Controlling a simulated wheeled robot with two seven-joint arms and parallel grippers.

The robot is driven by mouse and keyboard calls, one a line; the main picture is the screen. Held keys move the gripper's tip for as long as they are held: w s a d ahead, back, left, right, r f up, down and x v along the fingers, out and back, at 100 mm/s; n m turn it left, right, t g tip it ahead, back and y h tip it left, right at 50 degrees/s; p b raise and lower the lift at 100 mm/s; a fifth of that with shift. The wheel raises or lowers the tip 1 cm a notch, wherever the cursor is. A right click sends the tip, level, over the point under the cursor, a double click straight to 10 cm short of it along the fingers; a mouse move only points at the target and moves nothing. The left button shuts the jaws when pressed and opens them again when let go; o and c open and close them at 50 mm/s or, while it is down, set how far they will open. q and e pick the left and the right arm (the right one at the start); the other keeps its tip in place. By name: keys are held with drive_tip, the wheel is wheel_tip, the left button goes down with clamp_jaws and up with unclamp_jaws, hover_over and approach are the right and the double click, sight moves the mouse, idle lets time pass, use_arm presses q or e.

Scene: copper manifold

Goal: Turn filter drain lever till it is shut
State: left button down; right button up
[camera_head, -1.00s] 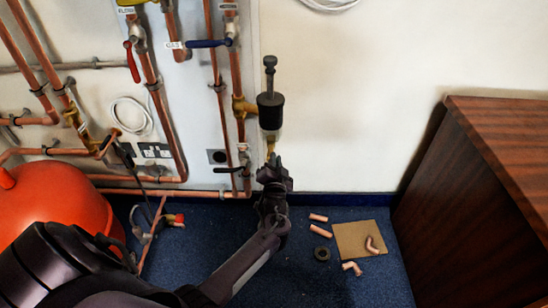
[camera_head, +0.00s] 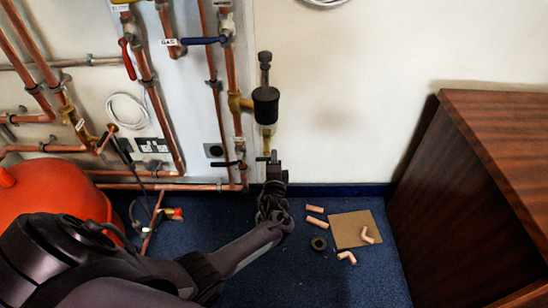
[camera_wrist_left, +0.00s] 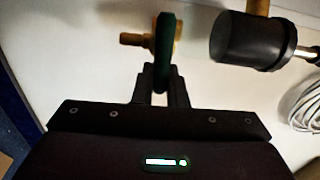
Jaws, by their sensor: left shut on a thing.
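The black filter (camera_head: 265,106) hangs on a brass fitting at the right edge of the pipe panel. Its brass drain (camera_head: 267,143) is below it, with the green drain lever (camera_head: 263,158) showing as a small strip. My left gripper (camera_head: 275,165) comes up from below and is shut on the lever's end. In the left wrist view the green lever (camera_wrist_left: 164,45) stands between the fingers (camera_wrist_left: 160,88), in front of the brass valve body (camera_wrist_left: 134,39). The filter's dark cup (camera_wrist_left: 240,40) is to the right there. My right gripper is out of view.
A black lever (camera_head: 225,164) sits just left of the drain. Blue (camera_head: 204,41) and red (camera_head: 127,60) levers are higher on the panel. Copper offcuts (camera_head: 315,220) and cardboard (camera_head: 350,230) lie on the floor. A wooden cabinet (camera_head: 470,190) stands right; the wall between is clear.

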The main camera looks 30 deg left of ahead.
use_arm(q)
drive_tip(key=shift+f+m, duration=0.15)
drive_tip(key=shift+m, duration=0.35)
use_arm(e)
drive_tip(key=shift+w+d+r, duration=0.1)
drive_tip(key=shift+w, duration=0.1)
use_arm(q)
drive_tip(key=c, duration=1.5)
unclamp_jaws()
drive_tip(key=shift+o, duration=0.2)
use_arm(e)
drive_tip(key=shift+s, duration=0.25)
use_arm(q)
drive_tip(key=shift+s+d, duration=0.15)
drive_tip(key=shift+s, duration=0.05)
drive_tip(key=p+v, duration=0.2)
drive_tip(key=v, duration=0.5)
drive_tip(key=shift+s+p, duration=0.2)
drive_tip(key=shift+p, duration=0.15)
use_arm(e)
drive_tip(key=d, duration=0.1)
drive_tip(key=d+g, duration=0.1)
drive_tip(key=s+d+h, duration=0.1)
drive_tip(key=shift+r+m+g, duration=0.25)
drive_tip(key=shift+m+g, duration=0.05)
